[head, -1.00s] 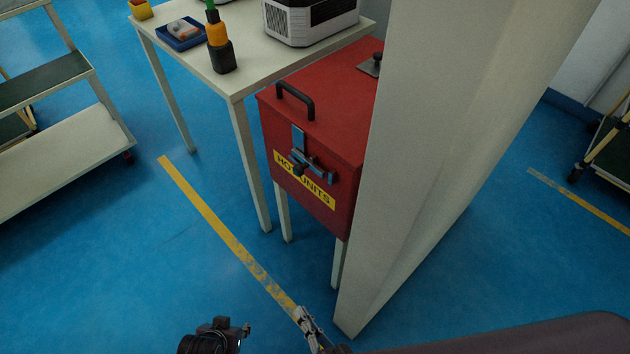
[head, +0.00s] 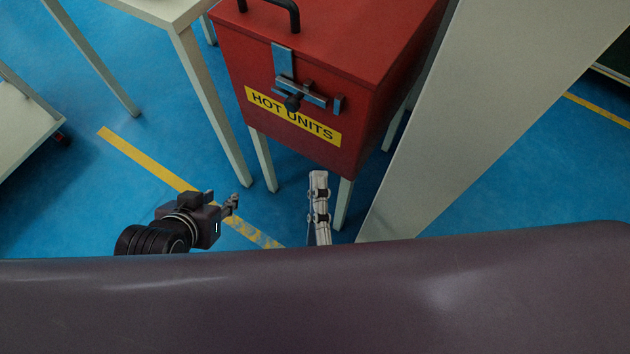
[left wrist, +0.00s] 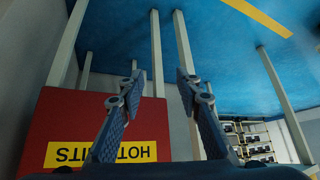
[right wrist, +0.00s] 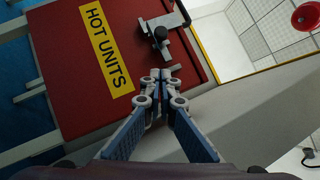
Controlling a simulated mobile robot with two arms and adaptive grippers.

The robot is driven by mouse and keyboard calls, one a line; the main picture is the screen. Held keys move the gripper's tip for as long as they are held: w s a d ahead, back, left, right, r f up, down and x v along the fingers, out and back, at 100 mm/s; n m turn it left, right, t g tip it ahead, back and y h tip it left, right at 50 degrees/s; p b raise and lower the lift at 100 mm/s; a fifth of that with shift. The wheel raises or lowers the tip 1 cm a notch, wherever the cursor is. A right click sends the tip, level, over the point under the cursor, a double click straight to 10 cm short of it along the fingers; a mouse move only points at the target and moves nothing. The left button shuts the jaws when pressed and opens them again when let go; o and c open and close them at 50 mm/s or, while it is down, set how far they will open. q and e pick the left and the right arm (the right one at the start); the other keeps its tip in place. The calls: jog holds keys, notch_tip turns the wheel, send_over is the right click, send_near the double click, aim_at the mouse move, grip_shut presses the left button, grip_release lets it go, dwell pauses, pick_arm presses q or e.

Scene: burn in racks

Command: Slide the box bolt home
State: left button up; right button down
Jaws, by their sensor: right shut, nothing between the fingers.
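The red box (head: 330,150) has a yellow HOT UNITS label and a grey bolt (head: 313,97) with a black knob (head: 292,104) on its front. A small keeper plate (head: 339,105) sits right of the bolt's end, with a narrow gap between them. A hasp strap (head: 283,60) comes down from the lid to the bolt. My right gripper (head: 318,176) is shut and empty below the box front. In the right wrist view its tips (right wrist: 161,74) appear close to the keeper, and the knob (right wrist: 161,33) is above them. My left gripper (head: 233,203) is open and empty, left of the right one.
A pale pillar (head: 490,110) stands close at the right of the box. A white table (head: 165,10) is at the back left. Blue floor with a yellow line (head: 145,157) lies open on the left. My own dark body fills the bottom of the head view.

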aim_at(293, 111)
pick_arm(q)
jog(key=shift+w+d+r, duration=0.2)
jog(key=shift+w+r, duration=0.1)
jog(key=shift+w, duration=0.25)
pick_arm(e)
jog(key=w+a+r, duration=0.2)
jog(key=w+r, duration=0.1)
jog(key=w, duration=0.5)
jog(key=shift+w+r, duration=0.4)
jog(key=shift+a, duration=0.15)
jog(key=shift+w+a+r, duration=0.35)
jog(key=shift+w+a, duration=0.15)
jog(key=shift+a, duration=0.15)
pick_arm(q)
jog(key=s, duration=0.1)
jog(key=f, duration=0.1)
jog(key=s, duration=0.1)
jog(key=shift+s+a+f+g, duration=0.15)
jog(key=shift+s+a+g, duration=0.2)
jog(key=shift+a+g, duration=0.05)
